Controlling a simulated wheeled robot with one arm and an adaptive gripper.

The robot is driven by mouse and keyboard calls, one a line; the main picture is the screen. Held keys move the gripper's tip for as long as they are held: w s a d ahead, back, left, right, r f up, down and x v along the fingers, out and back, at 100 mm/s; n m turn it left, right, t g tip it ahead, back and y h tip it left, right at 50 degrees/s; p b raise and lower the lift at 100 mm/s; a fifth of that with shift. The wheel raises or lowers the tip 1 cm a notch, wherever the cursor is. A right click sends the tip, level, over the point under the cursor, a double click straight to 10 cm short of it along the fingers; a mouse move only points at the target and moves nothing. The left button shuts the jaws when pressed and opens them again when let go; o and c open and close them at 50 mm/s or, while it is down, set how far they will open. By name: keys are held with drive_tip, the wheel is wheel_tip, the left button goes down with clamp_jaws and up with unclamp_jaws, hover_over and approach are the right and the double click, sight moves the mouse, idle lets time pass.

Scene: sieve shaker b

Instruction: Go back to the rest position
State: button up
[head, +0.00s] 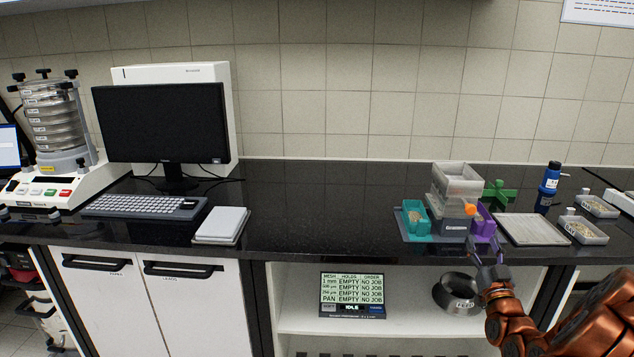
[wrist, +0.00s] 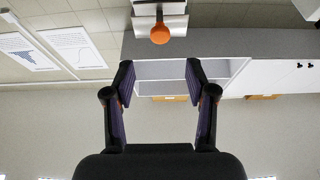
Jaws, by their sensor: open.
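Ahead of the fingertips is an orange knob (wrist: 160,34). The orange knob (head: 471,209) also shows in the head view, on the front of a grey hopper-like box (head: 457,181).
A teal bin (head: 415,217) stands left of the box. A flat tray (head: 533,230), small dishes (head: 584,230) and a blue bottle (head: 549,180) are to the right. The monitor (head: 160,122) and sieve shaker (head: 52,125) stand left. The middle counter is clear.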

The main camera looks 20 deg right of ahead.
drive_tip(key=w+a+f+n+g+y, duration=0.1)
drive_tip(key=w+a+n+g+y, duration=0.15)
drive_tip(key=w+a, duration=0.2)
drive_tip(key=w+a+f+n+g+y, duration=0.1)
drive_tip(key=w+a+f+g+y, duration=0.15)
drive_tip(key=a, duration=0.35)
drive_tip(key=s+a+f+g+p, duration=0.1)
drive_tip(key=s+a+g, duration=0.15)
drive_tip(key=a, duration=0.25)
drive_tip(key=s+a+g+p, duration=0.1)
drive_tip(key=a+g, duration=0.2)
drive_tip(key=a, duration=0.2)
drive_tip(key=s+a+r+g, duration=0.1)
drive_tip(key=s+a+g, duration=0.3)
drive_tip(key=s+a, duration=0.3)
drive_tip(key=s+a+r+g+y, duration=0.1)
drive_tip(key=s+a+g, duration=0.3)
drive_tip(key=s, duration=1.3)
drive_tip(key=s+a+r+g+y+p, duration=0.1)
drive_tip(key=s+a+g, duration=0.3)
drive_tip(key=s+a, duration=0.6)
drive_tip(key=s+r, duration=0.1)
drive_tip(key=s, duration=0.2)
drive_tip(key=shift+a+r, duration=0.15)
drive_tip(key=shift+a, duration=0.15)
drive_tip(key=shift+s+g, duration=0.1)
drive_tip(key=shift+g, duration=0.15)
